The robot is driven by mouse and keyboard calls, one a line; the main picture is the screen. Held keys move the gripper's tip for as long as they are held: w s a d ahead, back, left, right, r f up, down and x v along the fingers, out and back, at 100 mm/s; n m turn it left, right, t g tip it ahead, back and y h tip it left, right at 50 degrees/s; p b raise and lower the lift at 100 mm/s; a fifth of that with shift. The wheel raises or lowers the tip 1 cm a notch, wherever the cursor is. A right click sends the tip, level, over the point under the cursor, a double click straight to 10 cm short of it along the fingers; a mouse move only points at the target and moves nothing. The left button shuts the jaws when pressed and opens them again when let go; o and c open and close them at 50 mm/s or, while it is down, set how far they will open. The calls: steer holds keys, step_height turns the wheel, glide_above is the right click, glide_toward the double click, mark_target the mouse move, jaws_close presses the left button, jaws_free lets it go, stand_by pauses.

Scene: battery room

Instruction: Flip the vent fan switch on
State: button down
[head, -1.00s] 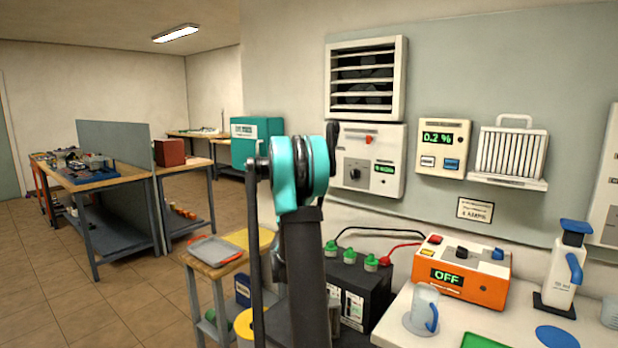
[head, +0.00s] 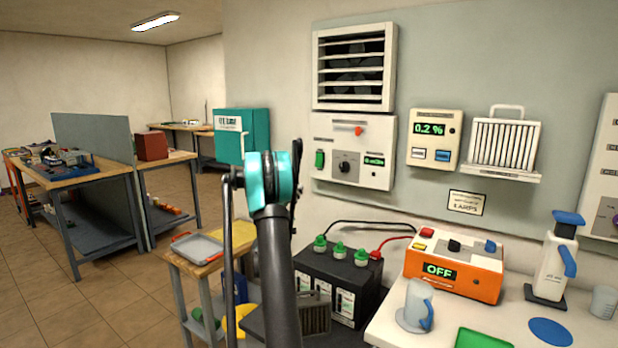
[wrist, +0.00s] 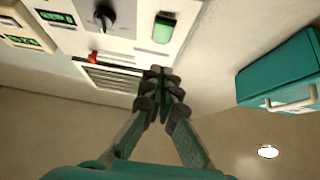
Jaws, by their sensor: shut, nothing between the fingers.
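A white control box (head: 329,181) hangs on the wall under a louvred vent (head: 355,93). It bears a green rocker-like switch (head: 319,158) at its left end, a black knob (head: 346,166), a small orange-red part (head: 359,131) and a green-lit display (head: 374,160). The labels are too small to read. In the wrist view the scene is turned over: the green switch (wrist: 163,27) is at the top, close beyond my gripper (wrist: 160,74). My gripper is shut and empty, its fingertips apparently short of the switch. In the head view my arm hides the fingers.
A teal wall cabinet (head: 258,133) is left of the control box and also shows in the wrist view (wrist: 272,72). Below are a black battery (head: 340,265), an orange charger reading OFF (head: 470,282) and a grey-blue jug (head: 417,302). A 0.2 % meter (head: 433,138) is to the right.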

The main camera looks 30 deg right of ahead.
mark_target(318, 165)
steer(key=x, duration=0.4)
steer(key=f+x, duration=0.1)
steer(key=x, duration=0.2)
steer(key=d+x, duration=0.1)
steer(key=x, duration=0.3)
steer(key=shift+w+d+f, duration=0.1)
steer(key=shift+w+d, duration=0.2)
steer(key=shift+w, duration=0.1)
steer(key=shift+w+d, duration=0.2)
steer(key=shift+d, duration=0.4)
steer(key=shift+w+d+f, duration=0.2)
steer(key=shift+d, duration=0.2)
steer(key=shift+s+a, duration=0.1)
